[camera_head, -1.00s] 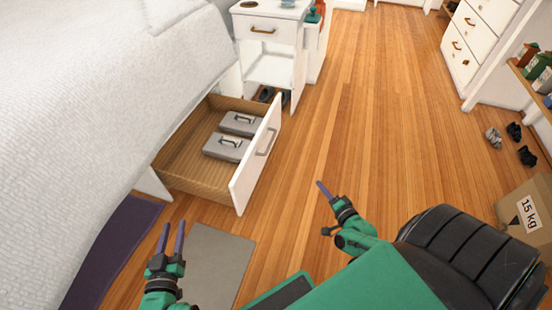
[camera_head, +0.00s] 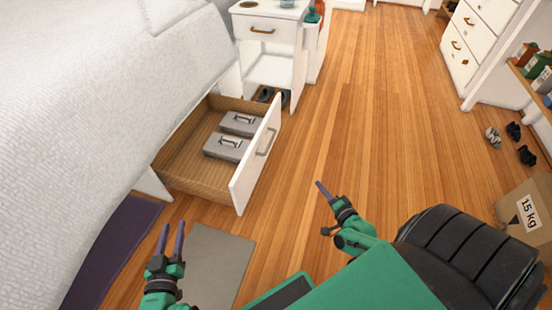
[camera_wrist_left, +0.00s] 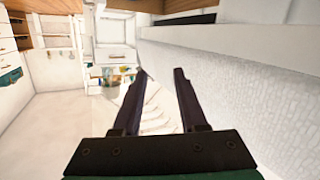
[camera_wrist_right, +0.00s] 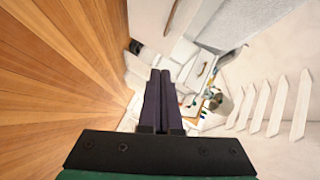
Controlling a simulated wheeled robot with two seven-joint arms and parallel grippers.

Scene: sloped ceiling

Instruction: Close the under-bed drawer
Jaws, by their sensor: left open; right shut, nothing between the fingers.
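The under-bed drawer (camera_head: 186,158) stands pulled out from under the bed in the head view. Its white front panel (camera_head: 248,172) with a metal handle (camera_head: 267,141) faces right, toward the open floor. Two grey boxes with handles (camera_head: 231,135) lie inside it. My left gripper (camera_head: 171,240) is open and empty, below and left of the drawer, apart from it. Its spread fingers also show in the left wrist view (camera_wrist_left: 163,90). My right gripper (camera_head: 320,186) is shut and empty, right of the drawer front and apart from it. Its closed fingers show in the right wrist view (camera_wrist_right: 160,85).
The bed (camera_head: 90,90) fills the left side. A white nightstand (camera_head: 268,45) stands beyond the drawer. A grey mat (camera_head: 215,262) and a dark purple mat (camera_head: 112,250) lie near my left gripper. A cardboard box (camera_head: 525,208) is at right. The middle floor is clear.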

